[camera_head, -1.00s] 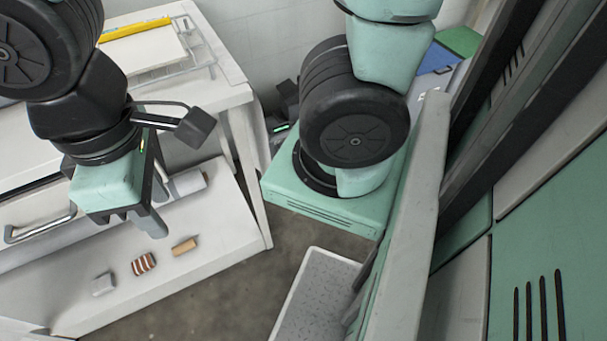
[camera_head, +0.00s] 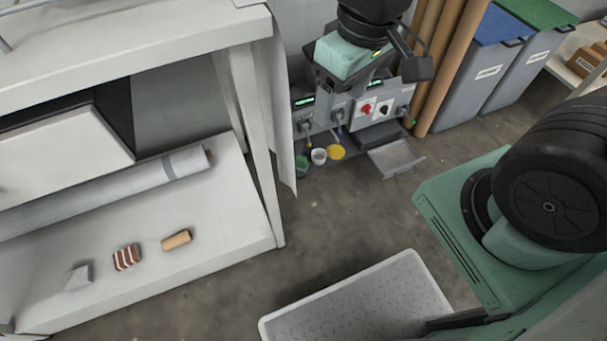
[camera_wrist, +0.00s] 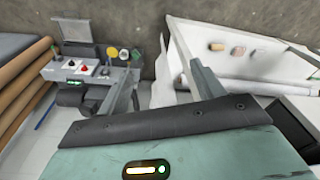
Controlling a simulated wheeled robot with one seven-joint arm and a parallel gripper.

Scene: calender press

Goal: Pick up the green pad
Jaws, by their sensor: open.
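The green pad (camera_head: 302,164) is small and sits at the left end of the low dark ledge of a grey unit by the wall. My gripper (camera_head: 344,90) hangs above the grey unit in the head view, some way up from the pad. In the wrist view the fingers of my gripper (camera_wrist: 165,80) are spread with nothing between them.
The grey unit has a control box (camera_head: 372,108) with a red knob. A white bench (camera_head: 225,225) at left holds a white roll and several small pieces on its shelf. Brown rolls (camera_head: 450,60) and lidded bins (camera_head: 495,70) stand at right. A pale tray (camera_head: 275,322) is in front; floor between is clear.

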